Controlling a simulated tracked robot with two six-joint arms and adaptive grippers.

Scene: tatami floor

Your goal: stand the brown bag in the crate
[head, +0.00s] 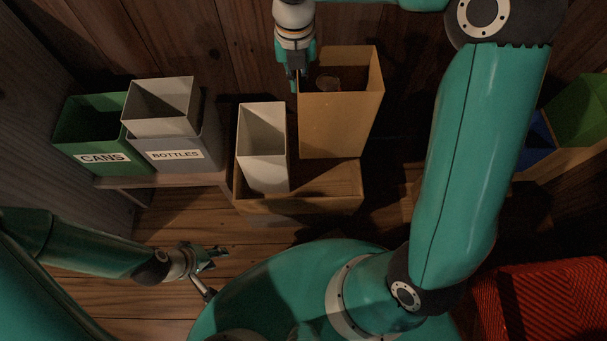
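The brown bag (340,125) is upright and open-topped, with a round object (328,82) inside. It is at the back right of the wooden crate (300,205), its lower edge overlapping the crate's back rim in the picture. I cannot tell exactly how high its bottom is. My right gripper (297,80) comes down at the bag's left wall near the back corner and appears shut on it; one finger is partly hidden. A white bag (262,165) stands in the crate's left part; the right part shows bare. My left gripper (217,259) is open and empty, low in front of the crate.
A green bin marked CANS (80,153) and a grey bin marked BOTTLES (190,155), with another grey container (160,127) on top, stand on a low bench at left. A red crate (550,300) is at lower right. Green (580,110) and blue (538,135) containers stand at right.

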